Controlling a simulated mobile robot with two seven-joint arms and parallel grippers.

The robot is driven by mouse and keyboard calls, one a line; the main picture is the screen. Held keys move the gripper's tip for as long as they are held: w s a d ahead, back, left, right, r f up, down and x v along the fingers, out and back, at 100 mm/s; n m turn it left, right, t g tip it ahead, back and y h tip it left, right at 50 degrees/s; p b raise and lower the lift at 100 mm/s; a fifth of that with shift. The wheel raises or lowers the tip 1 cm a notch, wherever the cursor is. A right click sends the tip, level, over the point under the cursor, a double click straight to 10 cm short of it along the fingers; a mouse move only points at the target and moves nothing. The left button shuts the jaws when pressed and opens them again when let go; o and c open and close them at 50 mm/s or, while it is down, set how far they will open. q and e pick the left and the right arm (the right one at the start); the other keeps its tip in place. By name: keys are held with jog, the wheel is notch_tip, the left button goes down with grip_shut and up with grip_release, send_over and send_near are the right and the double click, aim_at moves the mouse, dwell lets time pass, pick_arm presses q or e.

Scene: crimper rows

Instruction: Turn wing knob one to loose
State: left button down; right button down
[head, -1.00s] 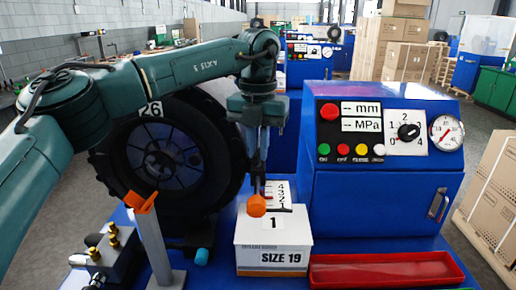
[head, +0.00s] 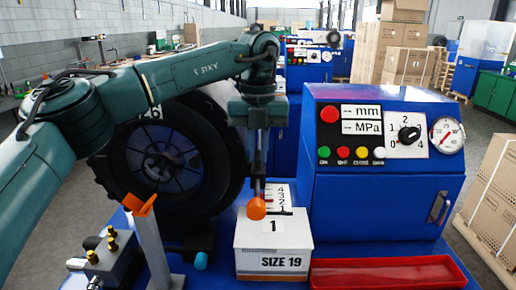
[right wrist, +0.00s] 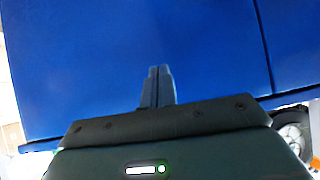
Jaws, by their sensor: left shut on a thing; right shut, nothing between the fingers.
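An orange wing knob (head: 256,208) stands above the white SIZE 19 box (head: 262,262), by the plate marked 1 (head: 273,227). I take it to be wing knob one. My left gripper (head: 257,190) points straight down from above and is shut on this knob. A scale plate with numbers (head: 280,194) stands just behind it. A second orange wing-shaped piece (head: 140,205) sits on a grey post to the left, apart from the gripper. My right gripper (right wrist: 157,85) shows in the right wrist view, shut and empty, in front of a blue surface.
A blue cabinet (head: 378,208) with buttons, a dial and a gauge stands to the right. A red tray (head: 388,272) lies in front of it. A large black wheel (head: 170,160) stands behind the left arm. Brass fittings (head: 112,243) sit at the front left.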

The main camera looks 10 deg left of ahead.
aim_at(258, 154)
pick_arm(q)
jog(key=c, duration=1.5)
grip_release()
pick_arm(e)
jog(key=shift+a, duration=0.1)
pick_arm(q)
jog(key=shift+r, duration=0.25)
notch_tip(258, 154, up, 13)
jog(key=shift+f+p, duration=0.1)
jog(key=shift+p, duration=0.4)
pick_arm(e)
jog(key=shift+s+d, duration=0.15)
jog(key=shift+d, duration=0.15)
jog(key=shift+a+r, duration=0.1)
